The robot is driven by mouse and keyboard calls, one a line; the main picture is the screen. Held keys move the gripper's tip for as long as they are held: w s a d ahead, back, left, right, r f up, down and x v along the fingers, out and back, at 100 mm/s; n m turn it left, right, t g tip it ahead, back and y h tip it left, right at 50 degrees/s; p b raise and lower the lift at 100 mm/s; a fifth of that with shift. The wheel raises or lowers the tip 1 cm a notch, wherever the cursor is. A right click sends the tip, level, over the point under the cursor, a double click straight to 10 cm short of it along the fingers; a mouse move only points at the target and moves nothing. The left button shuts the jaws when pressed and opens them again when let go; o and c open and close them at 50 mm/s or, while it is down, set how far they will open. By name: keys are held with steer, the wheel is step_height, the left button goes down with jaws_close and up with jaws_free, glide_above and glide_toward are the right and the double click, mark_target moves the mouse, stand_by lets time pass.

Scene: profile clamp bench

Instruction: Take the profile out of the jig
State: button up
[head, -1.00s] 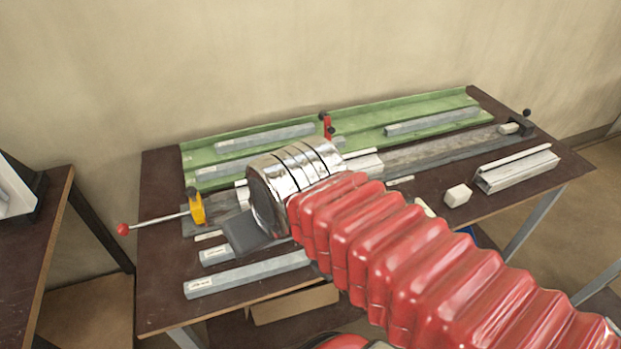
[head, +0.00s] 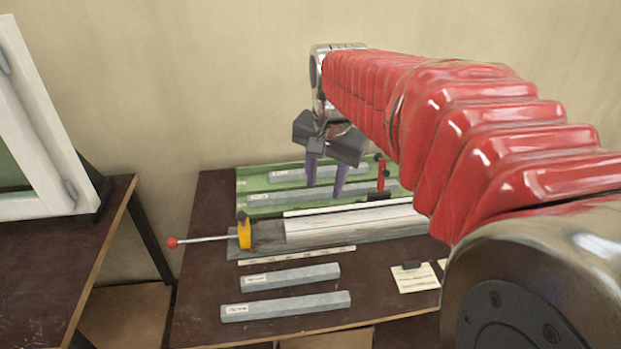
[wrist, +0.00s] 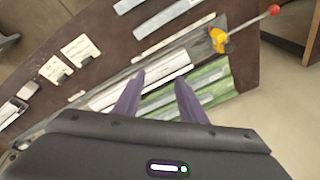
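The white profile (head: 350,224) lies lengthwise in the long grey jig (head: 262,238); my arm covers its right part. The profile also shows in the wrist view (wrist: 172,68). A yellow clamp (head: 244,233) stands at the jig's left end, its rod reaching left to a red knob (head: 172,243). A red clamp handle (head: 383,177) stands upright behind the profile. My gripper (head: 325,192) is open and empty, with its purple fingers pointing down above the bench. In the wrist view its fingertips (wrist: 159,80) are apart; their height over the profile is hard to tell.
A green tray (head: 250,178) with grey bars stands behind the jig. Two grey bars (head: 290,277) (head: 286,306) lie in front, beside a paper card (head: 415,279). A second table with a white frame (head: 40,130) stands at left, across a gap.

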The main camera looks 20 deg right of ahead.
steer(key=w+d+f+m+g, duration=0.1)
steer(key=w+d+f+m, duration=0.1)
steer(key=w+d+m, duration=0.45)
steer(key=m+g, duration=0.2)
steer(key=m, duration=0.2)
glide_above(360, 205)
step_height(360, 205, down, 6)
steer(key=shift+a+r+y, duration=0.1)
steer(key=shift+r+y, duration=0.1)
steer(key=shift+y, duration=0.1)
steer(key=shift+f, duration=0.15)
step_height(360, 205, down, 8)
steer(key=shift+f, duration=0.2)
steer(key=shift+w+f, duration=0.1)
steer(key=shift+f, duration=2.45)
